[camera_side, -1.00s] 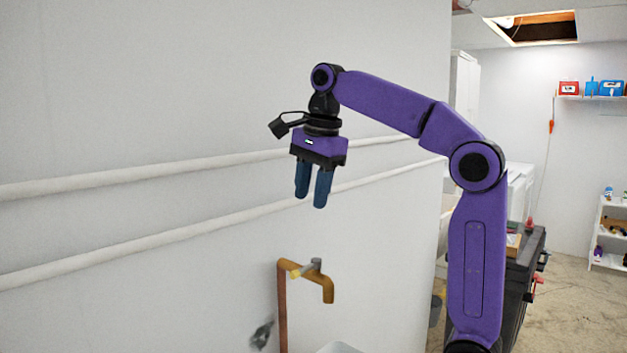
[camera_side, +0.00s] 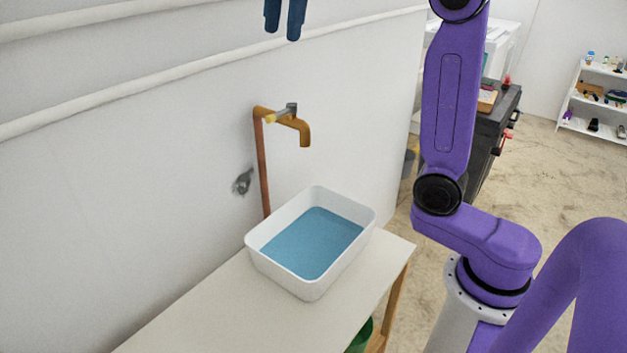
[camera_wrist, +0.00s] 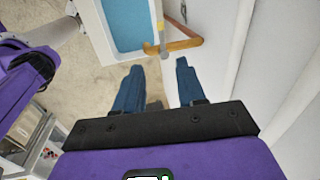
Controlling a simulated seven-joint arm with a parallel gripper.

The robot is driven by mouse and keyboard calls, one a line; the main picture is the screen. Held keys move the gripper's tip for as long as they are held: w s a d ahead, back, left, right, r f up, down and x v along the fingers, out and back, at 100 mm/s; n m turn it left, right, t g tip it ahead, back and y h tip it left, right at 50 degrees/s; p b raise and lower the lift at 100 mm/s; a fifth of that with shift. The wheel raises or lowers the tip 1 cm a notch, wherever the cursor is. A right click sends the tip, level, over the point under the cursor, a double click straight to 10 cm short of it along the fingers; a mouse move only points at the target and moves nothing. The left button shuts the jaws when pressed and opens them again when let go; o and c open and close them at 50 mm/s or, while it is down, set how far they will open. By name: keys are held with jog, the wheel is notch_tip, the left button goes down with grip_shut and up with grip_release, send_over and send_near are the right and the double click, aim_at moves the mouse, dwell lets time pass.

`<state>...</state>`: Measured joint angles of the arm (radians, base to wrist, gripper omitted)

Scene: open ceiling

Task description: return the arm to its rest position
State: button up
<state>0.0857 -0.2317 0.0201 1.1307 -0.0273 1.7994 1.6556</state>
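My gripper (camera_side: 281,34) shows only by its two dark blue fingers at the top edge of the side view. They point down, high above the tap, near the wall. The rest of the gripper is cut off there. In the wrist view the gripper's fingers (camera_wrist: 160,66) stand apart with a clear gap and nothing between them. My purple arm stands to the right in the side view, with its upper part out of frame. No marker of a rest position is visible.
A brass tap (camera_side: 282,117) on a copper pipe stands by the wall. Below it a white basin (camera_side: 262,262) of blue water sits on a pale table (camera_side: 200,318). Pipes (camera_side: 130,92) run along the wall. A dark cabinet (camera_side: 490,130) stands behind my arm.

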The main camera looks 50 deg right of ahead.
jog(key=s+a+f+n+g, duration=0.1)
jog(key=s+a+f+n, duration=0.25)
jog(key=f+n, duration=0.35)
jog(key=s+a+f+n, duration=0.3)
jog(key=s+f+n, duration=0.2)
jog(key=f+n, duration=0.15)
jog(key=s+d+f+n, duration=0.2)
jog(key=s+f+n, duration=0.5)
jog(key=s+n, duration=0.1)
jog(key=s+d+f+n+g, duration=0.1)
jog(key=s+d+f+n, duration=0.1)
jog(key=s+f+n, duration=0.5)
jog(key=s+n, duration=0.1)
jog(key=s, duration=0.2)
jog(key=shift+s+f, duration=0.15)
jog(key=shift+s, duration=0.2)
jog(key=shift+n, duration=0.25)
